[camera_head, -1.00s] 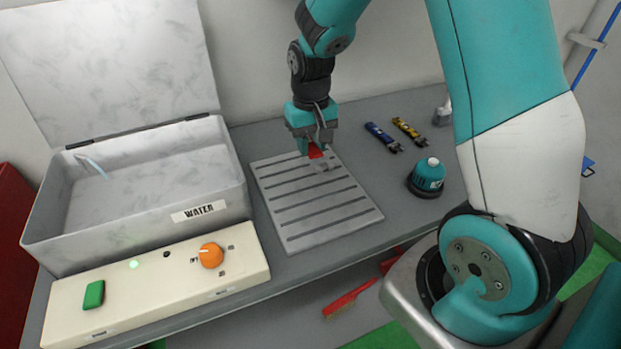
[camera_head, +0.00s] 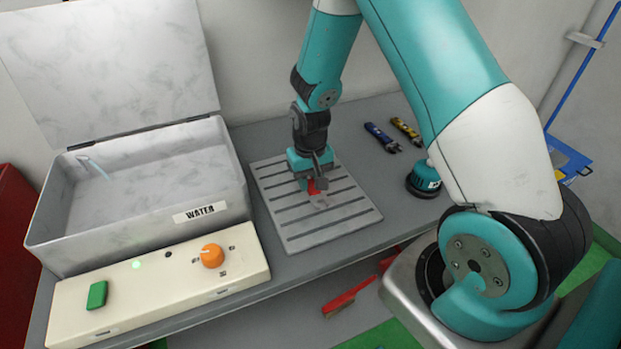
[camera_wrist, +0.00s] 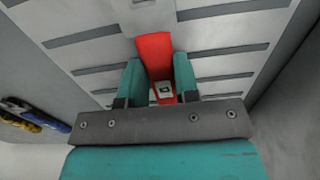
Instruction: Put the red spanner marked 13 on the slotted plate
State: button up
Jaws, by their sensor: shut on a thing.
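My gripper (camera_head: 312,184) is shut on the red spanner (camera_head: 316,188) over the middle of the slotted plate (camera_head: 297,238). In the wrist view the red spanner (camera_wrist: 155,50) sits between the two teal fingers (camera_wrist: 158,82), with a small pale label near its lower end and a grey end over the plate (camera_wrist: 215,25). The number on the label is too small to read. In the head view the gripper covers part of the spanner. I cannot tell whether the spanner touches the plate.
A blue spanner (camera_head: 381,137) and a yellow one (camera_head: 406,130) lie right of the plate, near a teal round device (camera_head: 424,180). An open metal water box (camera_head: 130,240) and a control panel with an orange knob (camera_head: 212,256) stand at left. A red brush (camera_head: 350,296) lies below.

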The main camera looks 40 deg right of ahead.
aim_at(310, 182)
jog(key=o, duration=1)
jog(key=shift+f, duration=0.1)
jog(key=shift+c, duration=0.2)
jog(key=shift+w+r, duration=0.1)
jog(key=shift+r, duration=0.5)
notch_tip(310, 182, up, 10)
jog(key=r+b, duration=0.1)
jog(key=b, duration=0.1)
jog(key=s+a+r+n+y, duration=0.1)
jog(key=s+a+r+n, duration=0.2)
jog(key=s+a, duration=0.3)
jog(key=s+a+r+n+y, duration=0.1)
jog(key=s+a+r+n, duration=0.2)
jog(key=s+a+r, duration=0.2)
jog(key=s+a+r+n+y, duration=0.2)
jog(key=s+a, duration=0.4)
jog(key=s, duration=0.5)
jog(key=shift+a+r+n, duration=0.15)
jog(key=shift+r+n, duration=0.2)
jog(key=shift+r, duration=0.3)
jog(key=shift+a+r+n, duration=0.15)
jog(key=shift+r+n, duration=0.2)
jog(key=shift+r, duration=0.25)
